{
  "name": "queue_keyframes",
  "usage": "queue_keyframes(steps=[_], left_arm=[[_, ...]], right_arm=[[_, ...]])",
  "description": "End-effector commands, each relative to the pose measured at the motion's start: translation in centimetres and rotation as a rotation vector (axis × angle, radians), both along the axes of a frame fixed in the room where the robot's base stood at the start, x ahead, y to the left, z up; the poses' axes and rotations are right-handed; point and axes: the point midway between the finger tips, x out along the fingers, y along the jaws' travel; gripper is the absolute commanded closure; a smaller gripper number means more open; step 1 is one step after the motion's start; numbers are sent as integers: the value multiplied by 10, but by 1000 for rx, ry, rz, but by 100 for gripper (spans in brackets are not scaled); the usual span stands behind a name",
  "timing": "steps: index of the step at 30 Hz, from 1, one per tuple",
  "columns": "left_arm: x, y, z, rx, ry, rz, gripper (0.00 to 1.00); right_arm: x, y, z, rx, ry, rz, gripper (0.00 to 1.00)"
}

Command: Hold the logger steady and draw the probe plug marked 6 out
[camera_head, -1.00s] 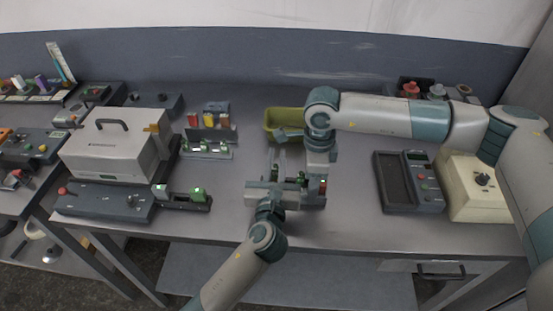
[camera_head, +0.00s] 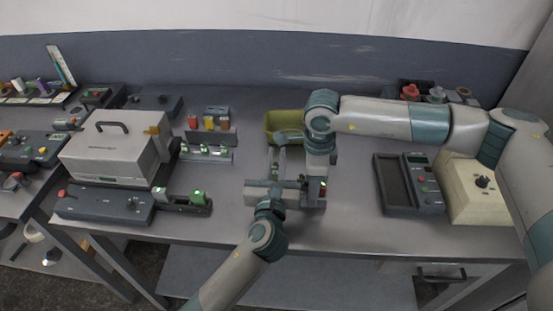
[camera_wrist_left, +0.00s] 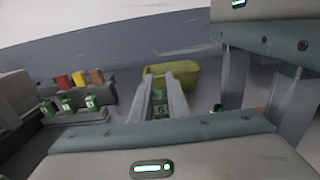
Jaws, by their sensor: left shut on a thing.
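My left gripper (camera_head: 278,160) reaches in from the lower left over the bench. In the left wrist view its two fingers (camera_wrist_left: 163,92) stand on either side of a green plug marked 6 (camera_wrist_left: 160,108), and it is shut on that plug. My right gripper (camera_head: 318,168) points down just to the right of the left one, over a small dark unit (camera_head: 317,197) that seems to be the logger. The right gripper largely hides this unit. In the left wrist view the right gripper's grey jaws (camera_wrist_left: 262,85) show at the right, but their grip is unclear.
An olive tray (camera_head: 272,118) lies behind the grippers. To the left are a rack with red, yellow and orange plugs (camera_head: 209,122), several green plugs (camera_head: 204,150), and a pale box (camera_head: 105,160). A dark handheld meter (camera_head: 425,190) lies at the right. Bare bench lies between.

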Motion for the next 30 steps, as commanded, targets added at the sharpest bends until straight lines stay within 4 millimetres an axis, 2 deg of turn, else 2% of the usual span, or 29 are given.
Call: queue_keyframes(steps=[9,20,21,23,24,30], left_arm=[[0,0,10,0,1,0,100],[0,0,12,1,1,-1,100],[0,0,12,1,1,-1,100],[0,0,12,1,1,-1,100],[0,0,12,1,1,-1,100],[0,0,12,1,1,-1,100]], right_arm=[[0,0,0,0,0,0,85],[0,0,0,0,0,0,85],[0,0,0,0,0,0,51],[0,0,0,0,0,0,36],[0,0,0,0,0,0,31],[0,0,0,0,0,0,31]])
